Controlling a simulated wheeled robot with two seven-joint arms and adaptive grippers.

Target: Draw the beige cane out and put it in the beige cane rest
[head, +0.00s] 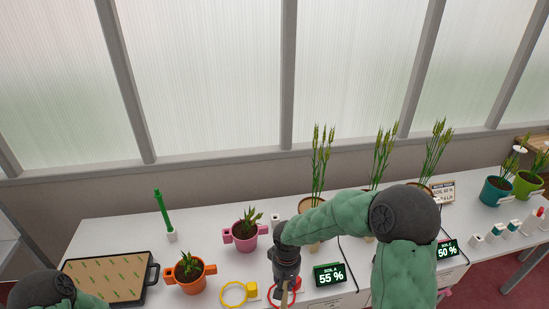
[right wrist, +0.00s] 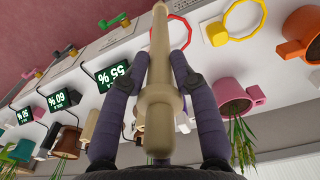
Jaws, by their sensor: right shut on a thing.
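The beige cane (right wrist: 158,70) is a smooth pale rod with a thicker collar. In the right wrist view it stands lengthwise between the fingers of my right gripper (right wrist: 150,85), which is shut on it. In the head view my right gripper (head: 285,285) is low at the front middle of the table, and a short bit of the cane (head: 284,297) shows below it. I cannot make out the beige cane rest for certain. My left arm shows at the lower left corner of the head view, but its gripper is out of frame.
A red ring (head: 273,296) and a yellow ring (head: 234,293) lie close to my right gripper. An orange pot (head: 188,283), a pink pot (head: 245,240), a black-rimmed tray (head: 150,268) and a green cane (head: 162,210) stand leftward. Soil displays (head: 329,275) and wheat pots stand rightward.

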